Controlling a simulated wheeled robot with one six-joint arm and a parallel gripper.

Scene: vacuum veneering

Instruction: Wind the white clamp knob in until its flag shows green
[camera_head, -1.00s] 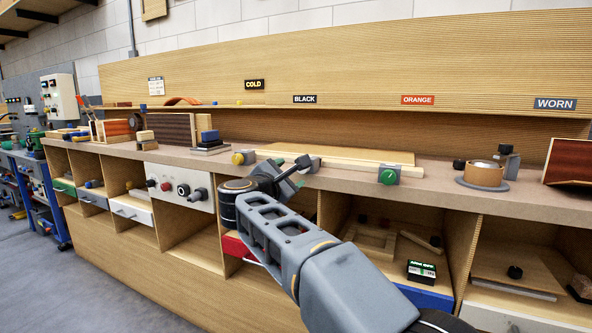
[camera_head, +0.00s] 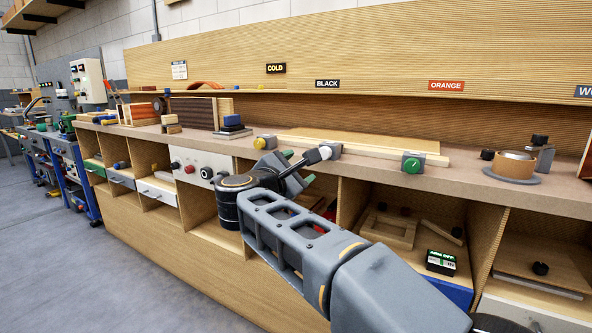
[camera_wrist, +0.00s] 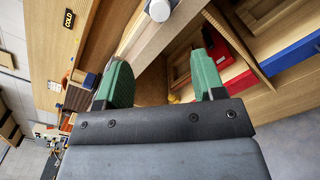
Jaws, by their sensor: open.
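The white clamp knob (camera_head: 325,152) faces out from a grey clamp block (camera_head: 335,151) at the bench's front edge. In the wrist view the knob (camera_wrist: 160,10) shows at the top edge, beyond my fingertips and roughly midway between them. My gripper (camera_head: 298,168) is just in front of and below the knob in the head view. Its green fingers are wide apart and empty in the wrist view (camera_wrist: 161,80); the knob is not between them. I cannot make out a flag on this clamp.
A yellow-knobbed clamp (camera_head: 262,143) is to the left and a green-knobbed clamp (camera_head: 412,163) to the right along the edge. Pale boards (camera_head: 365,143) lie behind them. A round copper-coloured pot (camera_head: 515,165) stands farther right. Open cubbies (camera_head: 400,215) lie under the bench.

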